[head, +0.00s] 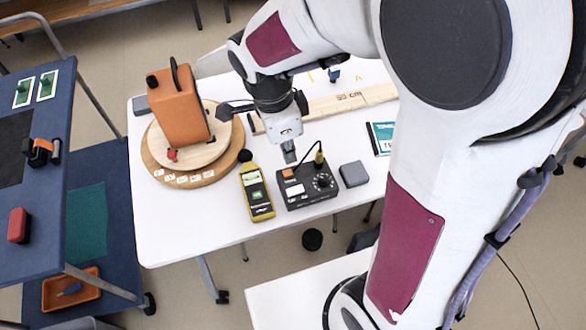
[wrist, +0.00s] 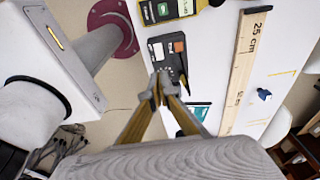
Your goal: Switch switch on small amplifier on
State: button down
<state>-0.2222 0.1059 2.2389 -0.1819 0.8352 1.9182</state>
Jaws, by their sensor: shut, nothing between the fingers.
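The small amplifier (head: 307,187) is a dark box with knobs, an orange patch and a light patch on top. It lies on the white table, with a yellow-black plug standing in its top. In the wrist view the amplifier (wrist: 160,50) is beyond my fingers, which hide part of it. The orange and light patches show there; which one is the switch I cannot tell for certain. My gripper (head: 289,153) is shut and empty, pointing down just above the amplifier's back edge. In the wrist view its fingertips (wrist: 160,84) meet in front of the amplifier. Contact cannot be told.
A yellow sound meter (head: 256,193) lies left of the amplifier, and a grey block (head: 353,174) right of it. An orange speaker (head: 180,108) stands on a round wooden turntable (head: 222,171). A wooden ruler (head: 350,100) lies behind. The table's front (head: 190,248) is clear.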

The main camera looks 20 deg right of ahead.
aim_at(295, 190)
jog(key=shift+d, duration=0.15)
jog(key=shift+d+f, duration=0.3)
jog(key=shift+f, duration=2)
jog(key=shift+d+f, duration=0.35)
jog(key=shift+f, duration=1.95)
jog(key=shift+d+f, duration=0.3)
jog(key=shift+f, duration=2)
jog(key=shift+d+f, duration=0.2)
jog(key=shift+f, duration=0.2)
jog(key=shift+a, duration=0.2)
jog(key=shift+a+r, duration=0.15)
jog(key=shift+a, duration=0.45)
